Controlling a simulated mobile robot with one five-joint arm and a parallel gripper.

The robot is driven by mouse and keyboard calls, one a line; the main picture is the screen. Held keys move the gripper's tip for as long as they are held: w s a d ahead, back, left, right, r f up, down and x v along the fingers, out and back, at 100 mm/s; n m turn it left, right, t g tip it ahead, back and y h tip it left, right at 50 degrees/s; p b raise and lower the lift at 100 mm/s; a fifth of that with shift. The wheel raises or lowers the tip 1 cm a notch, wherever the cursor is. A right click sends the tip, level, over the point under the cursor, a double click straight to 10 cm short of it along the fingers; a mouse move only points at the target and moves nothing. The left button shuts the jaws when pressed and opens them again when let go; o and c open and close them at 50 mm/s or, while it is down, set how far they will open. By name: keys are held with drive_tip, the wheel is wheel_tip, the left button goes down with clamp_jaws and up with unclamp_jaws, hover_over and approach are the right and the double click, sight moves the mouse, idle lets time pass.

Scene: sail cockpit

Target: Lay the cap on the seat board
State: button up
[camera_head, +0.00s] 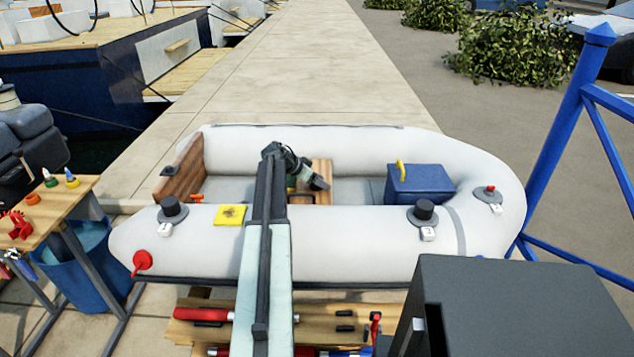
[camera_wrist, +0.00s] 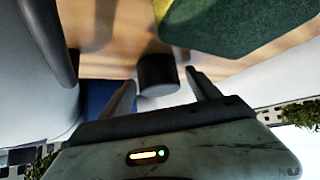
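The seat board (camera_head: 322,165) is the wooden plank across the inside of the grey dinghy; it also fills the upper part of the wrist view (camera_wrist: 120,40). My gripper (camera_head: 318,184) is over the board, pointing down to the right. In the wrist view my gripper (camera_wrist: 160,78) has its two fingers apart. A black cylinder with a pale lower part, which looks like the cap (camera_wrist: 157,72), shows between and just beyond the fingertips, against the board. A narrow gap shows beside it. I cannot tell if it rests on the board.
A green and yellow block (camera_wrist: 235,25) is close to my gripper on the board. A blue box (camera_head: 420,184) with a yellow handle sits to the right in the dinghy. A yellow cloth (camera_head: 230,215) lies on the near tube, between black-topped fittings (camera_head: 171,207).

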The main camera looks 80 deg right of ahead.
drive_tip(key=shift+r, duration=0.1)
drive_tip(key=shift+w+a+r+p, duration=0.1)
drive_tip(key=shift+r+p, duration=0.3)
drive_tip(key=shift+p, duration=0.05)
drive_tip(key=p+v, duration=0.8)
drive_tip(key=v, duration=0.3)
drive_tip(key=shift+w+a, duration=0.2)
